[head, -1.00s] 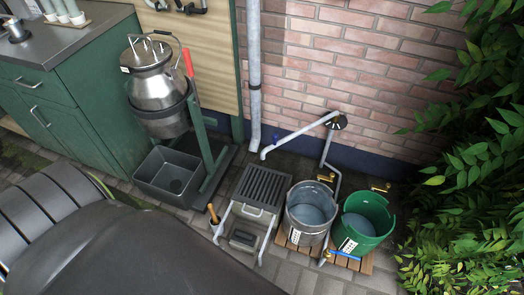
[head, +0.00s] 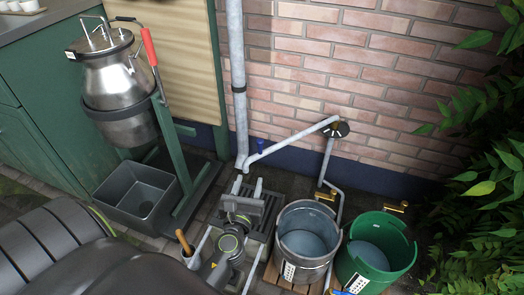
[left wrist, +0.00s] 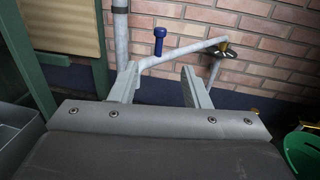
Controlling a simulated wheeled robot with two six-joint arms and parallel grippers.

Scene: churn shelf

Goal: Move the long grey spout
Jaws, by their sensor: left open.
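The long grey spout (head: 292,142) slants in front of the brick wall. Its lower left end is by the foot of the downpipe and its upper right end is at a dark round fitting (head: 338,129). My left gripper (head: 247,186) is open and empty over the slatted grey stand, just short of the spout's lower left part. In the left wrist view the spout (left wrist: 185,52) crosses beyond the spread fingers (left wrist: 158,70), apart from them as far as I can tell. My right gripper is not in view.
The downpipe (head: 238,80) stands close left of the spout. A blue knob (left wrist: 160,40) rises behind it. A grey bucket (head: 291,217) and a green bucket (head: 347,254) stand right of my gripper. A steel churn (head: 122,80) in a green frame stands left, over a grey tub (head: 111,206).

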